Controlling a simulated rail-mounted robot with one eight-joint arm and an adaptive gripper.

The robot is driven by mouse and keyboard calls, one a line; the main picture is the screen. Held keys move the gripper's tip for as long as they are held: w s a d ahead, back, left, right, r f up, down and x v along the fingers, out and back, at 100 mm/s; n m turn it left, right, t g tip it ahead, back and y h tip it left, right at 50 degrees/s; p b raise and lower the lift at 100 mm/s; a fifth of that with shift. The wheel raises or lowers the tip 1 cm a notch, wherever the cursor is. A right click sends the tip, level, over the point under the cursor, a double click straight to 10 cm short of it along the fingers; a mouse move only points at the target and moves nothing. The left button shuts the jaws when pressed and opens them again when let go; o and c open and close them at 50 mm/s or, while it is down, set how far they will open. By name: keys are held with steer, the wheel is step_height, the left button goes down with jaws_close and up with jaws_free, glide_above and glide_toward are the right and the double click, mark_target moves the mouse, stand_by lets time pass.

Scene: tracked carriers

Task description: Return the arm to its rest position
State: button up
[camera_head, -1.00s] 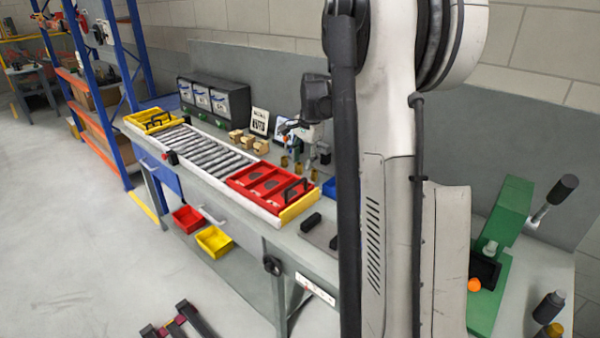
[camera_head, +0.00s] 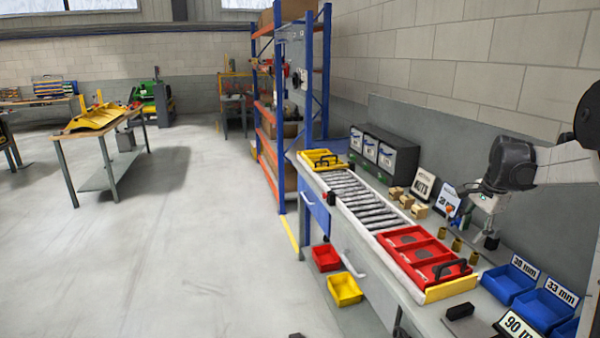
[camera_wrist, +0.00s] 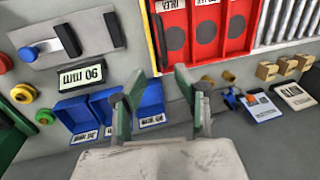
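My gripper (camera_wrist: 160,88) shows in the wrist view with its two fingers apart and nothing between them. It hangs above the workbench (camera_wrist: 145,25), near the red tray and blue bins. My arm (camera_head: 560,165) enters the head view from the right edge and reaches over the bench's back side.
The red tray (camera_head: 440,249) sits at the near end of the roller track (camera_head: 362,201); a yellow tray (camera_head: 322,153) is at the far end. Blue bins (camera_head: 507,281) and small signs stand at right. A blue-framed shelf (camera_head: 326,75) rises beyond.

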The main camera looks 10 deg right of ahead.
steer(key=s+a+r+n+t, duration=0.1)
steer(key=s+a+r+n, duration=0.15)
steer(key=a, duration=0.55)
steer(key=s+a+r+n+b, duration=0.1)
steer(key=s+a+n, duration=0.25)
steer(key=a, duration=0.35)
steer(key=s+a+r+n+t, duration=0.1)
steer(key=s+a+r+n, duration=0.15)
steer(key=a, duration=0.55)
steer(key=s+a+f+n+t, duration=0.1)
steer(key=s+a+f+n, duration=0.2)
steer(key=s+a, duration=0.4)
steer(key=s+a+f+n+t, duration=0.2)
steer(key=s+a+f+n, duration=0.1)
steer(key=s+a+n, duration=0.2)
steer(key=s+a+b, duration=0.1)
steer(key=s+a, duration=0.1)
steer(key=s, duration=0.2)
steer(key=shift+s+f, duration=0.25)
steer(key=shift+s, duration=0.05)
steer(key=shift+c, duration=0.3)
